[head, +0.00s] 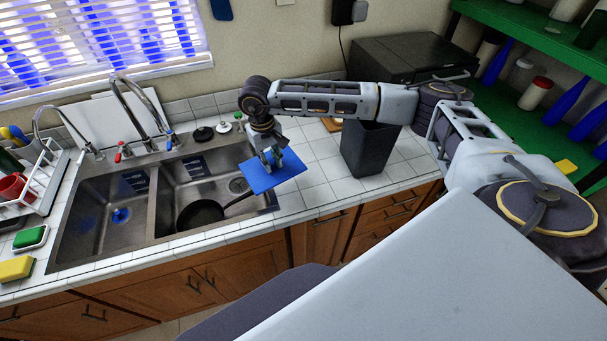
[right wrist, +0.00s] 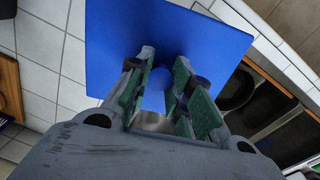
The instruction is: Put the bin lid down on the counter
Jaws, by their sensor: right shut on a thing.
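The bin lid (head: 284,178) is a flat blue square with a round blue knob. My right gripper (head: 272,158) is shut on the lid's knob from above. In the right wrist view the lid (right wrist: 205,35) spreads out beyond the fingers (right wrist: 160,80), with the knob between them. In the head view the lid overlaps the right edge of the sink and the white tiled counter (head: 318,198). It seems to be above the counter, but the gap is hard to judge. The dark grey bin (head: 366,150) stands open on the counter to the right. My left gripper is not in view.
The double sink (head: 98,222) with a black pan (head: 200,214) in it lies left of the lid. A black box-shaped appliance (head: 405,58) stands behind the bin. Green shelves (head: 560,45) are at the right. Bare tiles lie between lid and bin.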

